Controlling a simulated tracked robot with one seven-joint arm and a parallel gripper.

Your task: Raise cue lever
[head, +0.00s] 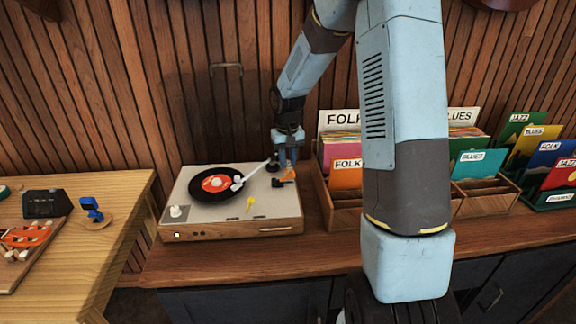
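The turntable (232,222) sits on the wooden counter, with a black record (205,183) with an orange label on its platter. The white tonearm (254,172) reaches from its pivot at the back right over the record, with its head above the record near the label. My gripper (289,161) points down at the back right, just above the orange piece; contact and finger opening are unclear.
Wooden record bins (343,198) with labelled sleeves stand close to the right of the turntable. A lighter wooden workbench (95,255) with ukulele parts and a blue clamp-like item is at left. A slatted wall is close behind. Counter at the front is clear.

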